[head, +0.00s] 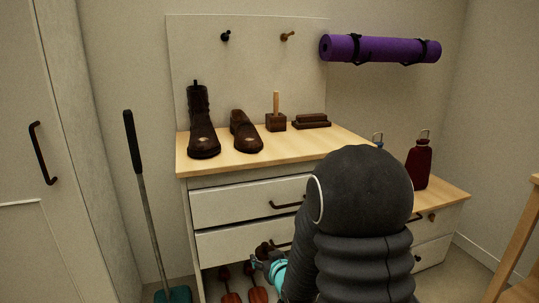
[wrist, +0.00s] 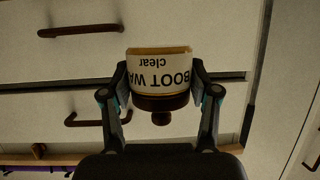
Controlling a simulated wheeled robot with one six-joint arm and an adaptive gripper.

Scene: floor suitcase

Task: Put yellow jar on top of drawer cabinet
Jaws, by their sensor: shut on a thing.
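The yellow jar (wrist: 158,68) is held between the two fingers of my gripper (wrist: 160,85) in the wrist view. It has a white "BOOT WAX clear" label, a yellowish band and a dark brown knobbed lid. The wrist picture is upside down, so the jar looks about upright. In the head view my gripper (head: 264,260) is low in front of the drawer cabinet (head: 345,140), below its wooden top, near the lower drawer's handle. My arm hides much of the cabinet's right side there, and the jar is hard to make out.
On the cabinet top stand a tall boot (head: 203,130), a shoe (head: 244,132), a block with a peg (head: 276,120) and a brown brush (head: 311,121). The front right of the top looks bare. A purple roll (head: 380,49) hangs above. A red bottle (head: 419,165) stands right.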

